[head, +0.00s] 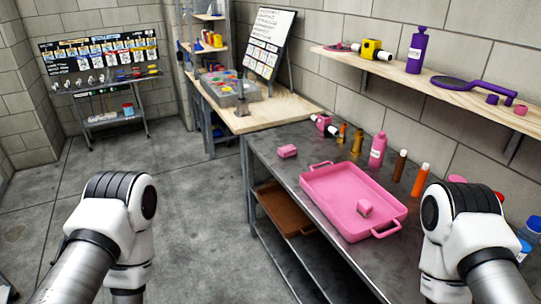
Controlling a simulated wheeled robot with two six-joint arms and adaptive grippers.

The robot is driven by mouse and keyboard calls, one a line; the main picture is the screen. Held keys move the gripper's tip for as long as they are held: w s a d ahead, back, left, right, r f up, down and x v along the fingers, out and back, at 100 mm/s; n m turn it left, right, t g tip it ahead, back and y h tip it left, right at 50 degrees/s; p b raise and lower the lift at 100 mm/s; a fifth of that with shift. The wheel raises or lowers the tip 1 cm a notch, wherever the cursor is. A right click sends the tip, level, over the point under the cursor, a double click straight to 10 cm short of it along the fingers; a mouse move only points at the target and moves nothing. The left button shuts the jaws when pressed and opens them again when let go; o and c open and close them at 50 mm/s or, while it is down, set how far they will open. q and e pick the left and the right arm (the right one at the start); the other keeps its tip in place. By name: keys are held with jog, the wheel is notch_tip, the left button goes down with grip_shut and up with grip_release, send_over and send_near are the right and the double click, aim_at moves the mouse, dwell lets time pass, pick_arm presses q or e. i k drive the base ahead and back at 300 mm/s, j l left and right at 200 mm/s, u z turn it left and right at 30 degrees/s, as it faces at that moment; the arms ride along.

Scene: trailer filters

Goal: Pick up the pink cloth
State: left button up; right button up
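A small pink folded-looking item (287,151) lies on the dark metal table (279,174), beyond the left far corner of the pink tray (331,202). A second small pink item (365,209), with a greyish part, sits inside the tray near its right end. Both are too small to tell for certain which is the cloth. My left arm shows at the lower left over the floor, and my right arm at the lower right over the table's near right part. Both grippers are out of view, and neither arm is at the pink items.
A wall shelf (447,94) holds purple and yellow things. A brown tray (284,208) lies on the lower shelf. The floor at left is clear.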

aim_at(286, 151)
jog(key=i+j+z, duration=0.1)
jog(key=z, duration=0.3)
jog(key=j+z, duration=0.2)
jog(key=z, duration=0.25)
jog(key=i+j+z, duration=0.1)
jog(key=z, duration=0.3)
jog(key=j+z, duration=0.25)
jog(key=z, duration=0.15)
jog(key=j+z, duration=0.1)
jog(key=j, duration=0.35)
jog(key=j+z, duration=0.15)
jog(key=j, duration=0.35)
jog(key=k+j+z, duration=0.1)
jog(key=j, duration=0.35)
jog(key=k+j+z, duration=0.1)
jog(key=j, duration=0.35)
jog(key=k+j+z, duration=0.15)
jog(key=j, duration=0.3)
jog(key=k+j+z, duration=0.1)
jog(key=j, duration=0.35)
jog(key=k+j+z, duration=0.1)
jog(key=j, duration=0.35)
jog(key=i+j, duration=0.1)
jog(key=j, duration=0.2)
jog(key=i+j, duration=0.15)
jog(key=j, duration=0.15)
